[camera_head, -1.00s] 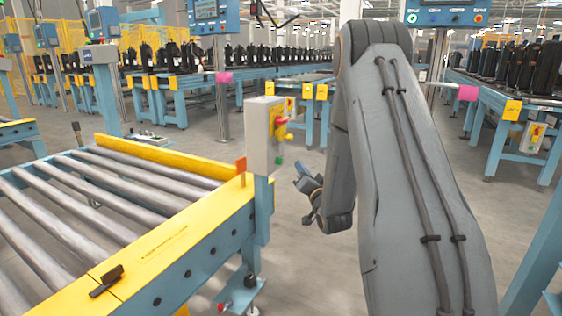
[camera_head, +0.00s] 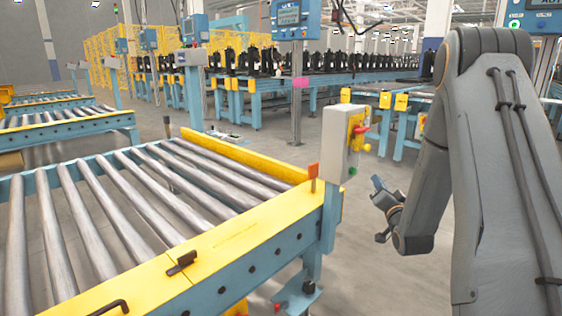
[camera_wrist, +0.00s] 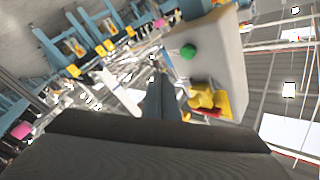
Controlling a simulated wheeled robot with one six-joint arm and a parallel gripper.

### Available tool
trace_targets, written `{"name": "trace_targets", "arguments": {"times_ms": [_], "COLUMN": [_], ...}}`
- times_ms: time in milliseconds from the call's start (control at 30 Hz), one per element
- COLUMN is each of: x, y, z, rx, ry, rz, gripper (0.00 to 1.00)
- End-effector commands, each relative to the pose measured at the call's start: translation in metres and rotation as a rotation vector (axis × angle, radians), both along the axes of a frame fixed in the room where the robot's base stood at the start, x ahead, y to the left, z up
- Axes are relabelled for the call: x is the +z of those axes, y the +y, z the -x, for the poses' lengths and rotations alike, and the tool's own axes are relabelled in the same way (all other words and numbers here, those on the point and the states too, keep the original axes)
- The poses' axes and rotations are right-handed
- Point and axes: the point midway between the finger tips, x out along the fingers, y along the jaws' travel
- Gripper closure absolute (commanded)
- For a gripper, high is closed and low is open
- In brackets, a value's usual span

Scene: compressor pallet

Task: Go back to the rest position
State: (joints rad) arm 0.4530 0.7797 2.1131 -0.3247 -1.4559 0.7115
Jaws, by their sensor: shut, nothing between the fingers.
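My gripper (camera_head: 380,192) shows small and dark at the end of my folded grey arm, in the right half of the head view. It hangs just right of a grey control box, and the gap between them cannot be judged. In the wrist view my gripper (camera_wrist: 160,98) appears as one dark narrow shape with its fingers together. No object is seen in it. The large dark part of my wrist fills the bottom of that view.
A roller conveyor with a yellow frame (camera_head: 215,245) stands at the left front. The control box (camera_head: 333,140), with red and green buttons, stands at its corner; it also shows in the wrist view (camera_wrist: 215,60). Benches with black units (camera_head: 300,58) stand behind. Grey floor lies between.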

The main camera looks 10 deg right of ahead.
Motion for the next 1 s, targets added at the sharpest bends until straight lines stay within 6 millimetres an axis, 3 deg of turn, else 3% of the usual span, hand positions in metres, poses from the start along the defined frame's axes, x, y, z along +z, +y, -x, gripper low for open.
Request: {"name": "trace_targets", "arguments": {"times_ms": [200, 367, 467, 700, 1000], "x": [-0.006, -0.022, -0.032, -0.051, -0.056], "y": [0.042, 0.088, 0.116, 0.179, 0.223], "z": [0.0, 0.027, 0.058, 0.159, 0.263], "rx": [0.006, 0.04, 0.081, 0.237, 0.419], "ry": [0.244, 0.525, 0.698, 1.074, 1.351], "rz": [0.089, 0.187, 0.247, 0.371, 0.453], "gripper": [1.0, 1.0, 1.0, 1.0, 1.0]}}
